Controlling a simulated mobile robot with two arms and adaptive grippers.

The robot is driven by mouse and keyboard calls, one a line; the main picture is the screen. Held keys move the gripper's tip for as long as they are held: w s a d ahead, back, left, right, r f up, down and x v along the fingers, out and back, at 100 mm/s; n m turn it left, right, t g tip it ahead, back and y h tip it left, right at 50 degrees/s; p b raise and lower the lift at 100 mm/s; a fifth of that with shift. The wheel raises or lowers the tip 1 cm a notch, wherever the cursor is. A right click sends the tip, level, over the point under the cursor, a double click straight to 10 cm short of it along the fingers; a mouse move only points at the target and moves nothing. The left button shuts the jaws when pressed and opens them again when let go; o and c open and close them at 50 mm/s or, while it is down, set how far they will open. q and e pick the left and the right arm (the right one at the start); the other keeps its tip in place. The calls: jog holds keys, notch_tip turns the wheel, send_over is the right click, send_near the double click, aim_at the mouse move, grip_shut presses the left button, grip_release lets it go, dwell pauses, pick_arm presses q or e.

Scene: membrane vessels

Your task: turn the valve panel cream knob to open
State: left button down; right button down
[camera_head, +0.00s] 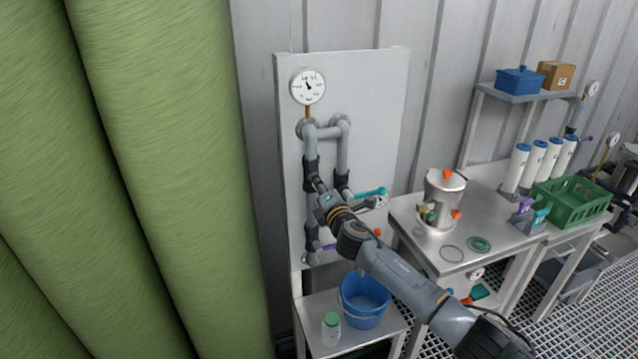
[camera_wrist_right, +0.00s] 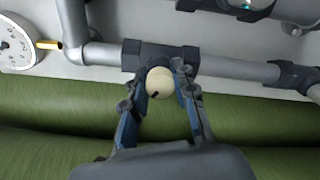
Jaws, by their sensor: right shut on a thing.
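The cream knob (camera_wrist_right: 160,83) is round with a dark mark on its face, and it sits on a dark valve body (camera_wrist_right: 158,56) on a grey pipe. In the right wrist view my right gripper (camera_wrist_right: 161,80) has its two fingers on either side of the knob, shut on it. In the head view my right gripper (camera_head: 318,186) is at the valve panel (camera_head: 376,100), on the left pipe; there the arm and gripper hide the knob. My left gripper is in neither view.
A pressure gauge (camera_head: 308,87) tops the pipework. A teal handle (camera_head: 370,193) is right of my gripper, a purple handle (camera_head: 328,246) below. A blue bucket (camera_head: 365,299) and a jar (camera_head: 331,328) stand beneath. A steel table (camera_head: 405,215) is at right.

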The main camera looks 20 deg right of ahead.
jog(key=n+p, duration=0.1)
jog(key=n, duration=0.5)
jog(key=shift+p, duration=0.4)
jog(key=shift+f+n, duration=0.1)
jog(key=shift+n, duration=0.2)
jog(key=c, duration=1.1)
grip_release()
jog(key=shift+o, duration=0.2)
jog(key=s, duration=1.2)
jog(key=shift+d, duration=0.2)
